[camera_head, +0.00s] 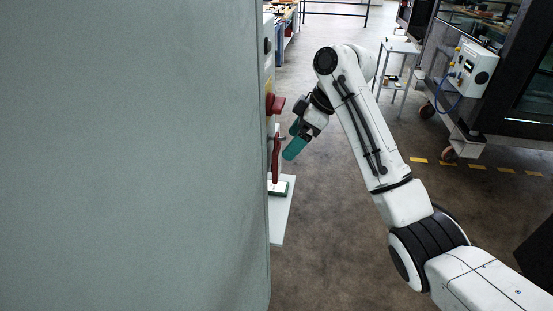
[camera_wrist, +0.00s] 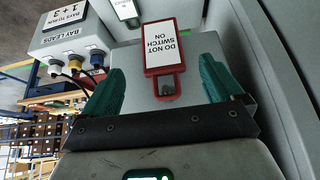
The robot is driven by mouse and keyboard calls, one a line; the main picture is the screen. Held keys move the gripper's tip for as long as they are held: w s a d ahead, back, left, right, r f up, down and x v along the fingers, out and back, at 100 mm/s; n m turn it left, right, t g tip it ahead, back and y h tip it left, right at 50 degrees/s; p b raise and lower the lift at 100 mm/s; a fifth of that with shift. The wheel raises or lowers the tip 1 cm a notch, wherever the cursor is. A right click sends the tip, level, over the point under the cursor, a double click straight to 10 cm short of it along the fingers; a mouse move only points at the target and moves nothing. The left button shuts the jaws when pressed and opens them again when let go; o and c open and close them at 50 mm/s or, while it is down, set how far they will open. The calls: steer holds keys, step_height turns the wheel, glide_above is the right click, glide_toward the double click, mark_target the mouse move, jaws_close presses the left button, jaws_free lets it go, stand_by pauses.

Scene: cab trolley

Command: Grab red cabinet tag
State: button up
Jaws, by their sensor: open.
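The red tag (camera_wrist: 163,50) has a white panel reading "DO NOT SWITCH ON", upside down in the wrist view. In the head view the red tag (camera_head: 276,158) hangs edge-on at the side of the grey cabinet (camera_head: 140,150), below a red switch handle (camera_head: 275,104). My gripper (camera_head: 290,141) is just right of the tag, its teal fingers pointing toward the cabinet side. In the wrist view my gripper (camera_wrist: 162,68) is open, with one finger on each side of the tag and visible gaps between. I see no contact with the tag.
A grey "BAY LEADS" box (camera_wrist: 72,42) with plugs shows in the wrist view. The floor right of the cabinet is open; a small white stand (camera_head: 399,47) is farther back.

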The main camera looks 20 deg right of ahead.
mark_target(279, 158)
steer(key=shift+p+x, duration=1.15)
steer(key=shift+x, duration=2.15)
steer(key=shift+s, duration=0.1)
steer(key=shift+c, duration=0.4)
steer(key=c, duration=1)
steer(key=shift+o, duration=0.2)
steer(key=shift+r, duration=0.1)
